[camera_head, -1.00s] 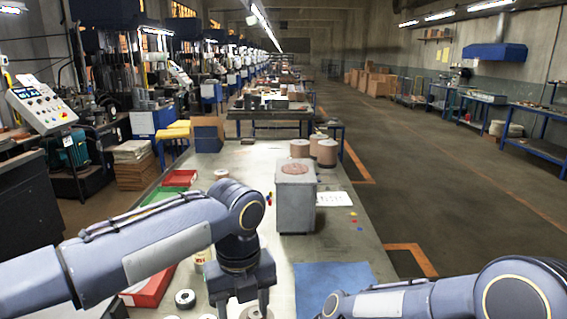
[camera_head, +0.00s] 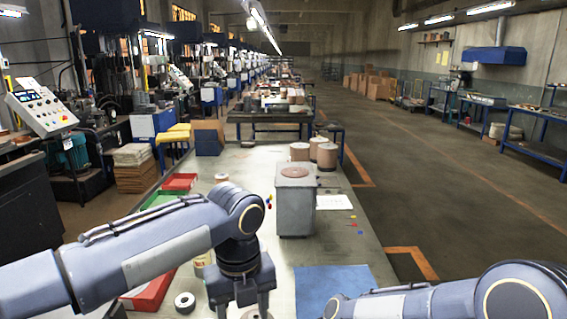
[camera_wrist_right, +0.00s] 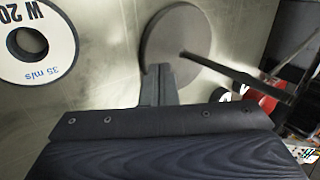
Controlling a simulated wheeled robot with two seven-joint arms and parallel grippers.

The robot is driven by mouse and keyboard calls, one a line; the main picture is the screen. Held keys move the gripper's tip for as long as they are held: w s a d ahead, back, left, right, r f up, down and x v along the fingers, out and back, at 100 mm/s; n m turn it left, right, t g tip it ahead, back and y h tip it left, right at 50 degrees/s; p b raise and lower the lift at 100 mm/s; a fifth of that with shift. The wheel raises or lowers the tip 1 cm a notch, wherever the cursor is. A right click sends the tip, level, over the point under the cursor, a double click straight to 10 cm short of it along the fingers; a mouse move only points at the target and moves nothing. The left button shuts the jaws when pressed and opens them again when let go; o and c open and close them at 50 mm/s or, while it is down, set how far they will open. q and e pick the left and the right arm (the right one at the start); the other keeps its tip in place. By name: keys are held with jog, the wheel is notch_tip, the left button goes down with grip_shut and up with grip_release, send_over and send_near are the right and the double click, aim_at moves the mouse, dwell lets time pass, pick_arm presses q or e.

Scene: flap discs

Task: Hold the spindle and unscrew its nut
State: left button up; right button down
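In the right wrist view a round grey disc (camera_wrist_right: 165,38) lies on the bench, with a dark thin rod (camera_wrist_right: 215,67) running from near its middle to the right; this looks like the spindle. I cannot make out the nut. My right gripper (camera_wrist_right: 159,82) has its fingers together beside the rod, with nothing visible between them; it is outside the head view. In the head view my left gripper (camera_head: 243,303) points down over the bench, its fingers apart. A pale round thing (camera_head: 252,314) shows low between them, cut off by the picture's edge.
A white ring marked "35 m/s" (camera_wrist_right: 35,42) lies near my right gripper. A blue mat (camera_head: 330,285), grey box-like stand (camera_head: 296,208), red tray (camera_head: 152,292) and white ring (camera_head: 185,302) are on the bench (camera_head: 345,240). Pink-brown disc stacks (camera_head: 327,156) stand farther back.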

jog(key=shift+f, duration=0.75)
dwell(0.6)
pick_arm(q)
notch_tip(320, 180, up, 4)
jog(key=p, duration=0.4)
jog(key=shift+r, duration=0.15)
pick_arm(e)
notch_tip(320, 180, up, 6)
dwell(1.4)
